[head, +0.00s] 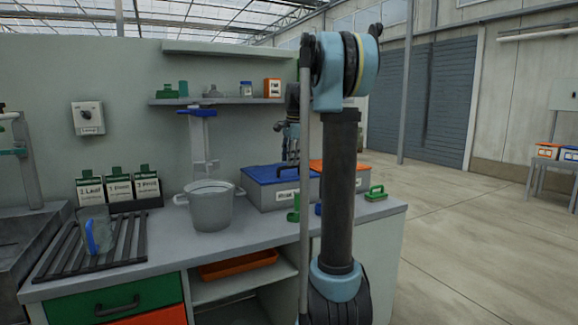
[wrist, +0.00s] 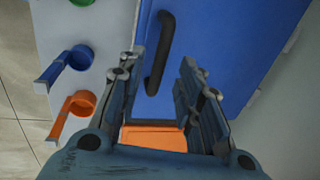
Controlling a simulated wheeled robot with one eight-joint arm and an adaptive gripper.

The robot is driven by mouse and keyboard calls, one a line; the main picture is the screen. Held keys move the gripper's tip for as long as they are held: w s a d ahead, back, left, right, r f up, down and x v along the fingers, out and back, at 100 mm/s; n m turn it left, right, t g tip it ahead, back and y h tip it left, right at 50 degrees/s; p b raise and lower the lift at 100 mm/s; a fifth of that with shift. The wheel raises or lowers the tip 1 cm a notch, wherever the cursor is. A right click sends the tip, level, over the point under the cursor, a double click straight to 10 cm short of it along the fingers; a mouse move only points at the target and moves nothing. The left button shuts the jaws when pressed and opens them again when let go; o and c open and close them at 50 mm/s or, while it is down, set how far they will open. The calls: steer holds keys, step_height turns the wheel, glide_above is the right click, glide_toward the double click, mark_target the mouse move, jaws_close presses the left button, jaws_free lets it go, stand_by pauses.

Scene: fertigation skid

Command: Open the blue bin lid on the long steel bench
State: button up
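The blue bin lid (head: 272,173) lies closed on a grey bin (head: 265,195) on the long steel bench (head: 165,250). In the wrist view the blue lid (wrist: 225,45) fills the upper middle, with a black bar handle (wrist: 160,55) on it. My gripper (head: 291,158) is above the lid, pointing down. In the wrist view my gripper (wrist: 158,70) is open and empty, its two fingers apart. The handle shows between and beyond the fingertips; I cannot tell the gap in depth. My arm hides part of the bin's right side in the head view.
An orange-lidded bin (head: 340,168) stands right of the blue one. A steel pot (head: 210,206) stands to its left. A shelf (head: 215,101) with small items hangs behind. Open floor lies right.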

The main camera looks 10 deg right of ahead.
steer(key=shift+w+f, duration=0.25)
steer(key=shift+f, duration=1)
jaws_close()
steer(key=shift+r, duration=0.1)
